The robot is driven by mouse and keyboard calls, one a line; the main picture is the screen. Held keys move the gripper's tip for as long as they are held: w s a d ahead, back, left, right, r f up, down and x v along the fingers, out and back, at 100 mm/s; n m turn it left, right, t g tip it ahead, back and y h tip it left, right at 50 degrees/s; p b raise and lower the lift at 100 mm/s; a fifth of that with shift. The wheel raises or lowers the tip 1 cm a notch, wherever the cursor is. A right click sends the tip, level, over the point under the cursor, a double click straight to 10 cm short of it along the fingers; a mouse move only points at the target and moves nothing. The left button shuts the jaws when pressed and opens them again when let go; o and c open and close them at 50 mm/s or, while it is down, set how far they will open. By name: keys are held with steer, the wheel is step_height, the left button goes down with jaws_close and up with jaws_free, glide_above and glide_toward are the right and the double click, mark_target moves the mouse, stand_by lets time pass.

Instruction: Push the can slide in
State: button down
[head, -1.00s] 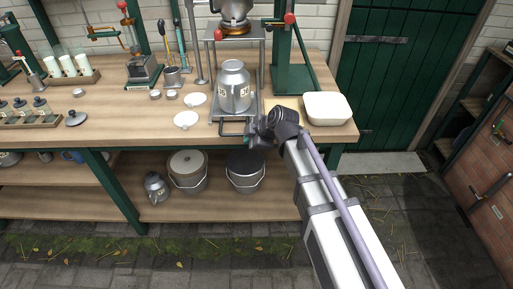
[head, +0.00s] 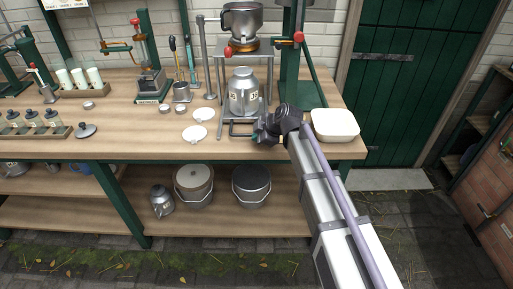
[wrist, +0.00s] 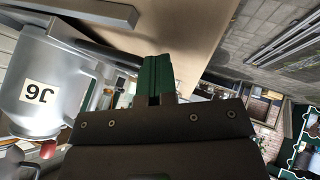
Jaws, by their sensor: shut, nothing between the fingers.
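The can slide (head: 226,127) is a grey metal tray on the bench with a dark bar handle at its front. A steel can (head: 243,97) with a white label stands upright on it, in front of a metal stand. My gripper (head: 262,134) is shut and empty, low at the right end of the slide's handle. I cannot tell whether it touches the handle. In the wrist view, the closed green fingers (wrist: 156,76) point over the bench, with the labelled can (wrist: 38,85) and a dark bar to their left.
The metal stand (head: 219,70) holds a pot (head: 243,20) above and behind the can. A white basin (head: 335,125) is right of my gripper. White saucers (head: 195,133) lie left of the slide.

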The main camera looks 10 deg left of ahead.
mark_target(254, 116)
steer(key=w+a, duration=0.1)
steer(key=w, duration=0.3)
steer(key=w+a, duration=0.1)
steer(key=w, duration=0.3)
steer(key=w+a, duration=0.1)
steer(key=w, duration=0.3)
steer(key=shift+w, duration=0.35)
steer(key=shift+w+r, duration=0.1)
